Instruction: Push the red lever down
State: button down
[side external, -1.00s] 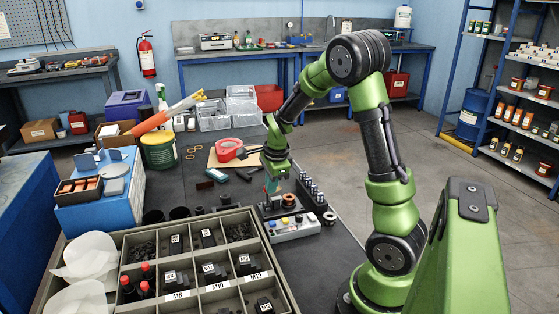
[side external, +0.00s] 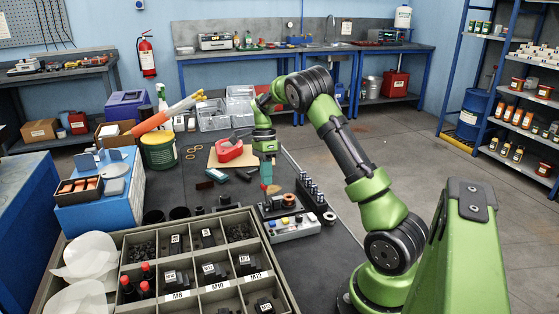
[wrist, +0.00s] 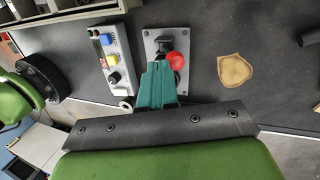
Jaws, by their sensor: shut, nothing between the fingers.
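The lever's red knob (wrist: 176,61) shows in the wrist view, just right of the fingertips of my gripper (wrist: 160,68). The lever has a black pivot on a light grey plate (wrist: 153,36), partly hidden by my fingers. In the side view my gripper (side external: 267,183) points down over the bench, its teal fingers shut and empty. A small bit of the red knob (side external: 264,187) shows by the fingertips there. I cannot tell whether the fingers touch the knob, or the exact angle of the lever.
A grey control box (wrist: 110,62) with coloured buttons lies left of the lever. A black rack (side external: 315,198) of several metal cylinders stands to the right. A compartment tray (side external: 262,238) is in front. A tan patch (wrist: 234,69) lies on the dark bench, right of the lever.

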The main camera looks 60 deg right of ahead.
jog(key=w+d+f, duration=0.2)
jog(key=w+d, duration=0.1)
jog(key=shift+f, duration=0.2)
jog(key=shift+w+d+f, duration=0.35)
jog(key=shift+f, duration=0.15)
jog(key=shift+f, duration=0.1)
dwell(0.4)
jog(key=v, duration=1.2)
jog(key=shift+a, duration=0.1)
